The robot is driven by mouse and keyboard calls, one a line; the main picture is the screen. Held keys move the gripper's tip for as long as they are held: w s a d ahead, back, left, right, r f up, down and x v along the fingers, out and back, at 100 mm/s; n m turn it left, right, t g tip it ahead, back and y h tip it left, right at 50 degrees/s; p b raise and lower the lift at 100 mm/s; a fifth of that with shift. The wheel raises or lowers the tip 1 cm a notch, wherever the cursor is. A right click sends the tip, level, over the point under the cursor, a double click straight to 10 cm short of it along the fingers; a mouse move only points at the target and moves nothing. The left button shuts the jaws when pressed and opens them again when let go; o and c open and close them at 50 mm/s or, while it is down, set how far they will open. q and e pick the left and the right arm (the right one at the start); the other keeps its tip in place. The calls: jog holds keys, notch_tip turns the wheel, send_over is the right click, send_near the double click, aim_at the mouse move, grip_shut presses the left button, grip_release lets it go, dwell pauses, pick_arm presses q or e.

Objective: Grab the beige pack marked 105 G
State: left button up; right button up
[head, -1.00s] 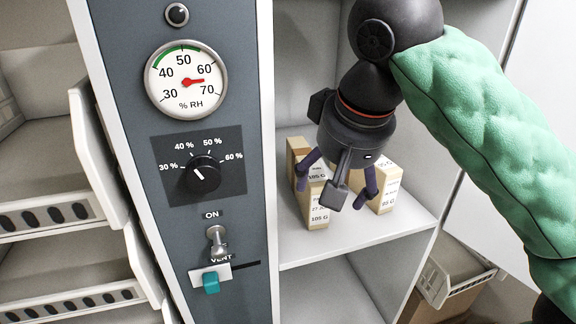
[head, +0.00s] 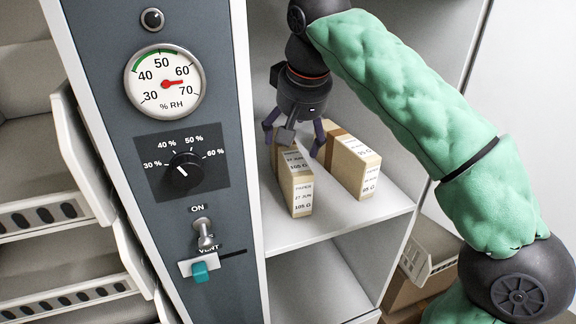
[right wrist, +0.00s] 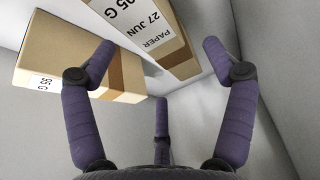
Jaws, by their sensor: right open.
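The beige pack marked 105 G (head: 299,190) stands on the shelf inside the cabinet, its narrow labelled end facing out. In the right wrist view this pack (right wrist: 172,48) shows its label at the top, between and beyond the fingertips. My right gripper (head: 294,146) is open and empty, over the rear part of that pack; I cannot tell whether a finger touches it. My left gripper is not in view.
The white shelf (head: 283,237) is bare in front of the packs. A grey panel with a humidity gauge (head: 166,83), knob (head: 185,171), and teal vent slider (head: 200,272) stands left of the opening. Cabinet walls bound the compartment. A cardboard box (head: 409,292) is at lower right.

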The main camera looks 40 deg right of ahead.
aim_at(293, 147)
jog(key=x, duration=0.4)
jog(key=shift+s+f+b, duration=0.1)
jog(key=shift+f+b, duration=0.05)
jog(key=shift+b, duration=0.15)
jog(key=shift+d+f, duration=0.1)
jog(key=shift+f, duration=0.2)
jog(key=c, duration=1.6)
jog(key=shift+r, duration=0.2)
